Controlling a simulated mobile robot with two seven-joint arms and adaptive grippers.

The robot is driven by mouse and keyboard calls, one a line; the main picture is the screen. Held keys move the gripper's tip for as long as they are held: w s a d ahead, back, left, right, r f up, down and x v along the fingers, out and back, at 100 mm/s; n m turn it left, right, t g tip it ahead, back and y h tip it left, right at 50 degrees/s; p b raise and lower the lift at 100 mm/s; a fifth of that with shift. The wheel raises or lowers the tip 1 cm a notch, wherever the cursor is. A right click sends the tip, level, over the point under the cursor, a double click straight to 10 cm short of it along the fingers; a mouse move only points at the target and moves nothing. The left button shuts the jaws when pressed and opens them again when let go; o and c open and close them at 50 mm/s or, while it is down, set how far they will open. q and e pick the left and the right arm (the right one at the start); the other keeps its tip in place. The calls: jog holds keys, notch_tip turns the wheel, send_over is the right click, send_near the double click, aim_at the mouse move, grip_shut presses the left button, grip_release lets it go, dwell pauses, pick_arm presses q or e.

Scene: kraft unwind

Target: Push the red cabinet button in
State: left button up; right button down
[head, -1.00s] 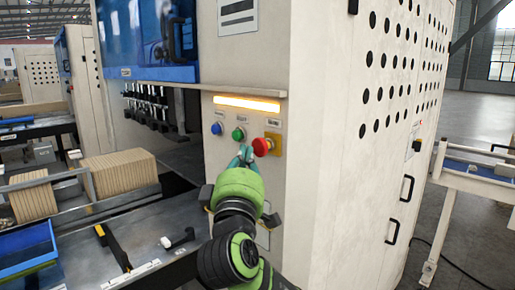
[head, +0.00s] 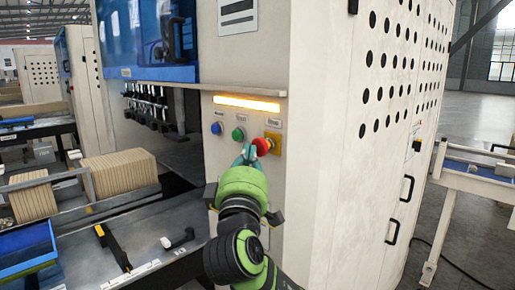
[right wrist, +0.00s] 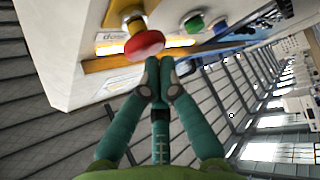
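The red mushroom button (head: 262,146) sits on a yellow plate on the cream cabinet front, at the right end of a row of buttons. It also shows in the right wrist view (right wrist: 145,44), just beyond my fingertips. My right gripper (head: 246,153) is at the left edge of the red button in the head view. In the right wrist view my right gripper (right wrist: 160,78) has its two teal fingertips together with nothing between them. I cannot tell whether the tips touch the button. My left gripper is not in view.
A green button (head: 238,134) and a blue button (head: 216,128) sit left of the red one, close to my fingers. A lit amber strip (head: 247,104) runs above them under a ledge. A metal work surface (head: 150,240) lies to the left.

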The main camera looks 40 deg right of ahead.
jog(key=shift+d, duration=0.35)
dwell(0.6)
jog(key=shift+d, duration=0.3)
jog(key=shift+a, duration=0.15)
jog(key=shift+a, duration=1.1)
jog(key=a, duration=0.5)
jog(key=shift+s+p, duration=0.25)
jog(key=shift+p, duration=0.15)
jog(key=shift+w+f, duration=0.1)
